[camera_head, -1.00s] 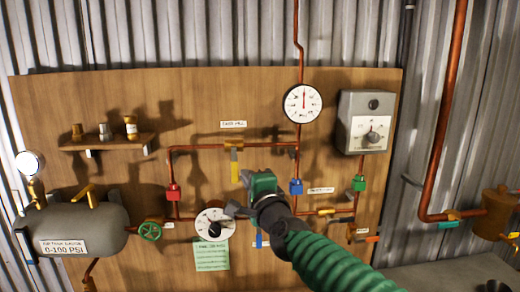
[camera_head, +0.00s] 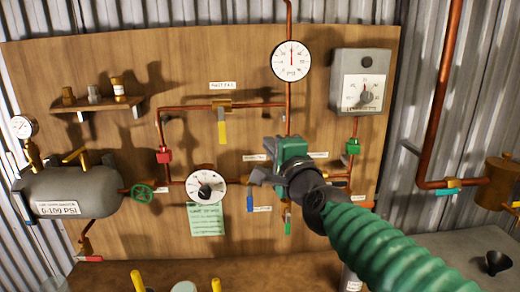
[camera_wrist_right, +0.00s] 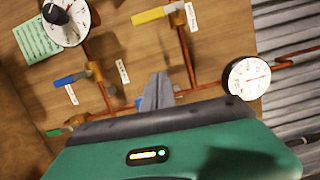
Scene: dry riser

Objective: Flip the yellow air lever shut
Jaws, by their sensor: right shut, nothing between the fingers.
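A yellow lever (camera_head: 222,130) hangs straight down from a brass valve (camera_head: 222,106) on the upper copper pipe of the wooden board, under a white label. It also shows in the right wrist view (camera_wrist_right: 160,14), at the top. Another yellow lever (camera_head: 75,155) sits on top of the grey tank. The label words are too blurred to tell which is the air lever. My right gripper (camera_head: 258,175) is shut and empty, in front of the board, right of and below the hanging lever and apart from it. Its shut fingers also show in the wrist view (camera_wrist_right: 158,92). My left gripper is not in view.
A round dial (camera_head: 206,187) is left of my right gripper, with a blue lever (camera_head: 250,203) just below the gripper. A gauge (camera_head: 291,61) and a grey box (camera_head: 361,80) are above right. A bench (camera_head: 240,270) with yellow-topped items runs along the bottom.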

